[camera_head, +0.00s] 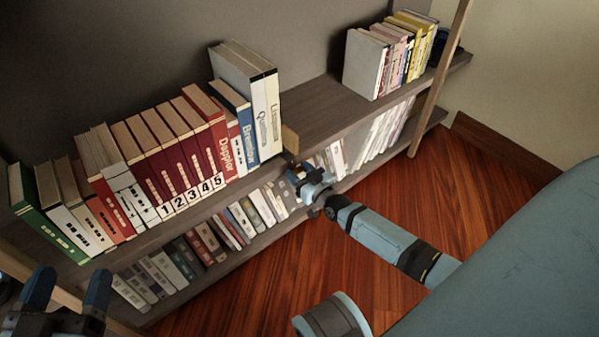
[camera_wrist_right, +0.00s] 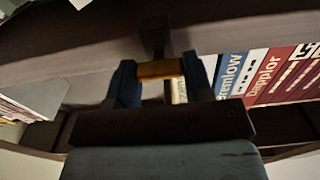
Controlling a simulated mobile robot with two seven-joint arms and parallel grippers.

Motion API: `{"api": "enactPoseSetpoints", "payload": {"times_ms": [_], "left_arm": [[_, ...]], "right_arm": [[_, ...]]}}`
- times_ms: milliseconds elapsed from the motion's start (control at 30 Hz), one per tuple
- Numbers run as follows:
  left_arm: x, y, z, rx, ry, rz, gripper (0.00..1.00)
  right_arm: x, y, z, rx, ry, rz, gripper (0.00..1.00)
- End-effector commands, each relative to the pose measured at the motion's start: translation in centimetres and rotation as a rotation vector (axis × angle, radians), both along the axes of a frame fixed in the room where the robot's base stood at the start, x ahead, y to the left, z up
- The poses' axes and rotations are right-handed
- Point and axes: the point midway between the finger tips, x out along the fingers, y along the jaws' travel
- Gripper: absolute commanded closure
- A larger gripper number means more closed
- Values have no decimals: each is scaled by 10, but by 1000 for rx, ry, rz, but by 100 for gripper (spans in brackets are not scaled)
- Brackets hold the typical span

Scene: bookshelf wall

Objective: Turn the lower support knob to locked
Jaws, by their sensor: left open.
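My right gripper (camera_head: 303,178) is at the front of the shelf, just below the board's edge near the middle break. In the right wrist view, its two dark blue fingers (camera_wrist_right: 160,80) stand on either side of a small orange-brown piece (camera_wrist_right: 161,69). I cannot tell whether they touch it, or whether it is the knob. A dark upright bracket (camera_wrist_right: 155,36) crosses the board right by this piece. The lower support knob is not clearly seen in the head view, where the gripper covers this spot. My left gripper (camera_head: 68,290) is open and empty at the lower left.
Books, among them numbered red volumes (camera_head: 172,178), fill the upper board on the left. More books (camera_head: 380,60) stand at the far right end of the shelf. A lower row (camera_head: 205,240) lies beneath. A wooden post (camera_head: 440,80) leans at the right. The floor in front (camera_head: 430,190) is clear.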

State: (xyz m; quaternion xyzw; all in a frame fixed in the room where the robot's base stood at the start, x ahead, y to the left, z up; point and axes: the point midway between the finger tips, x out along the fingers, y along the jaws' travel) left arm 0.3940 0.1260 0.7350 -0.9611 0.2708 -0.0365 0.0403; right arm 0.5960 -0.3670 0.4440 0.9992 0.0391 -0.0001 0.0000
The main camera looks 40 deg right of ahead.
Motion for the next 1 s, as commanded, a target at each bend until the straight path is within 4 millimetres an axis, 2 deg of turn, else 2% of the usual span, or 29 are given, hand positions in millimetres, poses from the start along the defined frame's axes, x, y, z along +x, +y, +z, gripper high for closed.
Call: {"api": "enactPoseSetpoints", "payload": {"times_ms": [267, 467, 1000], "left_arm": [[0, 0, 2, -7, 4, 1, 30], [-2, -2, 5, -25, 27, -1, 30], [-11, -8, 0, -95, 151, -5, 30]], "right_arm": [[0, 0, 0, 23, 3, 0, 77], [0, -1, 2, 112, 9, 0, 77], [0, -2, 1, 591, 46, 0, 77]]}}
